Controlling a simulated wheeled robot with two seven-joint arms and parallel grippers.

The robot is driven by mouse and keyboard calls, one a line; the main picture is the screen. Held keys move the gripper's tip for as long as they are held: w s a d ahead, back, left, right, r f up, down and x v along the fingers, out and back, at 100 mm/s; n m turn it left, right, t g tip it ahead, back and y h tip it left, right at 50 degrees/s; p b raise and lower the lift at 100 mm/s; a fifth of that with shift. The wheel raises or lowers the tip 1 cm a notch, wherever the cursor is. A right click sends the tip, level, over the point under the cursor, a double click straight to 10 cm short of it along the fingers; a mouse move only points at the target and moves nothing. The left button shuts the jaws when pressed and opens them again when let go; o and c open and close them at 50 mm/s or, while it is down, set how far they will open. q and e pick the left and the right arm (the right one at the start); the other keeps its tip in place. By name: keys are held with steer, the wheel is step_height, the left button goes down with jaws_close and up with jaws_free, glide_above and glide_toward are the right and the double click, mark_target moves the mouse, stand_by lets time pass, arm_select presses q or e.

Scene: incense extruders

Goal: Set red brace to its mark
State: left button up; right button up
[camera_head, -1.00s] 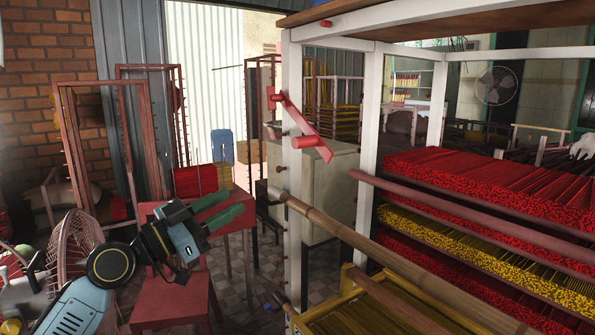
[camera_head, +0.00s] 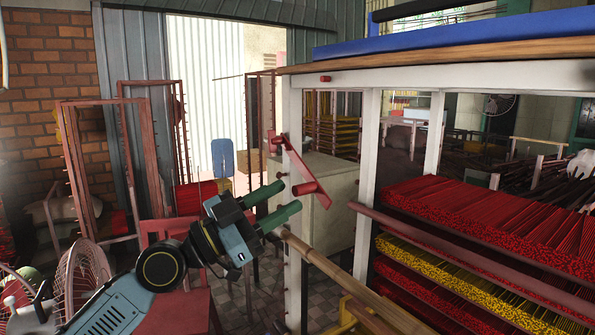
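The red brace (camera_head: 300,166) is a slanted bar with stubby round ends. It crosses the front of the white post (camera_head: 294,115), its upper end to the left of the post and its lower end to the right. I cannot tell how it is fixed. My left gripper (camera_head: 291,198) points up and right, just below and left of the brace's lower end. Its two green fingers are apart with nothing seen between them. Contact with the brace is not clear. No mark can be made out. My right gripper is not in view.
A wooden pole (camera_head: 345,282) slopes down to the right from near the post. Shelves of red incense sticks (camera_head: 480,220) fill the right. A pale cabinet (camera_head: 325,180) stands behind the post. A red table (camera_head: 190,310) and dark red racks (camera_head: 100,160) stand at left.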

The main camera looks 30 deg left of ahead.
mark_target(298, 190)
arm_select(q)
steer(key=shift+p+x, duration=1.15)
steer(key=shift+x, duration=0.9)
jaws_close()
